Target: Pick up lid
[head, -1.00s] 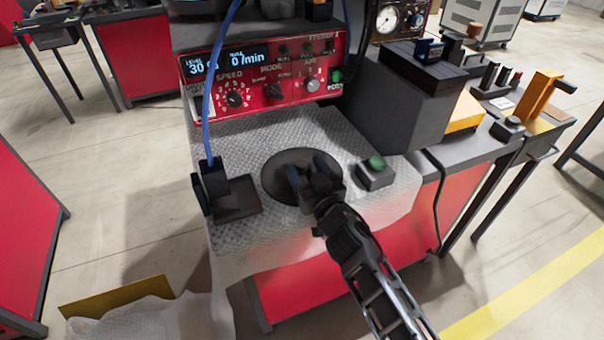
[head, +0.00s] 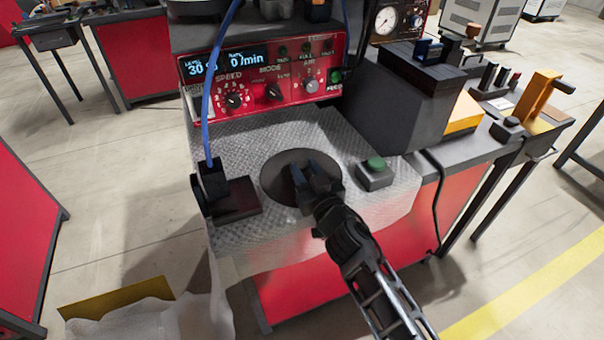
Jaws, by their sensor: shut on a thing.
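The lid (head: 276,179) is a dark, round, flat disc. In the head view it is at the middle of the grey textured bench top. My gripper (head: 304,172) is over the lid, reaching in from the lower right. It is shut on the lid near its middle; the fingers hide the exact place of grip. I cannot tell whether the lid touches the bench top or is slightly above it.
A green push button (head: 375,172) on a dark box stands close right of the lid. A black fixture (head: 225,195) with a blue cable stands to the left. A red control panel (head: 265,80) rises behind. A large dark box (head: 405,100) is at the back right.

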